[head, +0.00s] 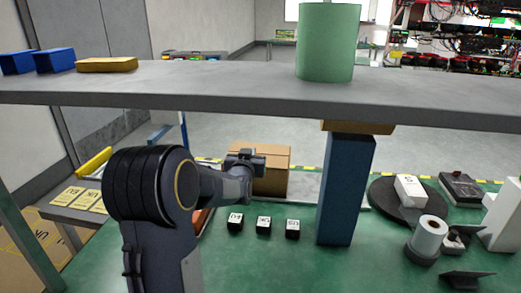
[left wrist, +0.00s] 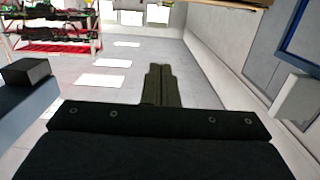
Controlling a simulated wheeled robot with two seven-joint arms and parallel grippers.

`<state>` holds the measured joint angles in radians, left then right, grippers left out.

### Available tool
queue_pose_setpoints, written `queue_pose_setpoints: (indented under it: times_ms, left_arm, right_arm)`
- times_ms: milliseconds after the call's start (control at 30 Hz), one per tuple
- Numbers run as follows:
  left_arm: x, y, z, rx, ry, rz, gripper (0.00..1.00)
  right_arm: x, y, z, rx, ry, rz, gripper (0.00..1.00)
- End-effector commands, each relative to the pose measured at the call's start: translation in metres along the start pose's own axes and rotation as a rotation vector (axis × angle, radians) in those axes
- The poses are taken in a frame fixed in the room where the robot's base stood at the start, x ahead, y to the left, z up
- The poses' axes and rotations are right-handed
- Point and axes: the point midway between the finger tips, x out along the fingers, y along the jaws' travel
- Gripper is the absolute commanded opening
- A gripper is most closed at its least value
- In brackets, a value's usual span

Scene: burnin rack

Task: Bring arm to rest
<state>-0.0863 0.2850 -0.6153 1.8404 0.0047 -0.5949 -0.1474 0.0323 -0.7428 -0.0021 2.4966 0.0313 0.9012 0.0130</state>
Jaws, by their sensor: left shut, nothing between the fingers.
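My left arm rises from the bottom left of the head view, above the green bench (head: 275,265). Its left gripper (head: 245,157) is at the arm's end, in front of a cardboard box. In the left wrist view the two fingers of the left gripper (left wrist: 158,85) are together, with nothing between them, and point out over open floor. My right gripper is in neither view.
A grey shelf (head: 220,85) spans the view above the bench, bearing a green cylinder (head: 328,42). A blue post (head: 345,190), small black blocks (head: 263,224) and a white roll (head: 429,236) stand on the bench. The cardboard box (head: 272,180) is behind.

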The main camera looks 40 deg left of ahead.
Motion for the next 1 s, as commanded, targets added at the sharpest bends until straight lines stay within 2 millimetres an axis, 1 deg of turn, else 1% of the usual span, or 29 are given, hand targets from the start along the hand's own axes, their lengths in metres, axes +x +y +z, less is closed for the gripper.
queue_pose_setpoints:
  times_ms: [100, 267, 333, 367, 467, 567, 600, 667, 700, 767, 800, 867, 900, 1000]
  left_arm:
    - [-0.004, 0.0, -0.001, 0.0, 0.0, 0.0, 0.0]
    - [-0.005, 0.0, -0.001, -0.001, -0.002, 0.001, 0.0]
    - [-0.009, 0.001, -0.002, -0.017, -0.021, 0.008, 0.0]
    - [-0.013, 0.002, -0.002, -0.032, -0.038, 0.016, 0.0]
    - [-0.04, 0.011, -0.003, -0.112, -0.147, 0.069, 0.0]
    - [-0.093, 0.035, -0.004, -0.211, -0.32, 0.178, 0.0]
    - [-0.12, 0.047, -0.004, -0.24, -0.396, 0.232, 0.0]
    - [-0.163, 0.065, -0.003, -0.265, -0.506, 0.314, 0.0]
    - [-0.192, 0.075, -0.001, -0.27, -0.573, 0.363, 0.0]
    - [-0.235, 0.087, 0.001, -0.265, -0.668, 0.431, 0.0]
    - [-0.263, 0.094, 0.004, -0.252, -0.727, 0.471, 0.0]
    - [-0.303, 0.1, 0.009, -0.225, -0.81, 0.52, 0.0]
    - [-0.327, 0.102, 0.014, -0.203, -0.862, 0.545, 0.0]
    - [-0.376, 0.103, 0.026, -0.146, -0.966, 0.585, 0.0]
  right_arm:
    - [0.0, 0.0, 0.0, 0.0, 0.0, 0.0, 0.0]
    - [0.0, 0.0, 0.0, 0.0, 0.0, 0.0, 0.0]
    - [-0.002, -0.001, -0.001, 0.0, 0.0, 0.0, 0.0]
    - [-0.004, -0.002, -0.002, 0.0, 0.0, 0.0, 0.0]
    - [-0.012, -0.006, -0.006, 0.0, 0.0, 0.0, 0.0]
    - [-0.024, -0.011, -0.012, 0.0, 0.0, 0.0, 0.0]
    - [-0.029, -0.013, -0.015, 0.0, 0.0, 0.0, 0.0]
    - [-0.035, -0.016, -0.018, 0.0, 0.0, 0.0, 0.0]
    - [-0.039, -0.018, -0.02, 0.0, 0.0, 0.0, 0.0]
    - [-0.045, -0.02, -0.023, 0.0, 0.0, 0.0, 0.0]
    - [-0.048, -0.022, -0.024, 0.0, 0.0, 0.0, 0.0]
    - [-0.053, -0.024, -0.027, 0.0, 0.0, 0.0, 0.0]
    - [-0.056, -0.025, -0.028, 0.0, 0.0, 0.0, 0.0]
    - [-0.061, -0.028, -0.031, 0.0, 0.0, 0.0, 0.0]
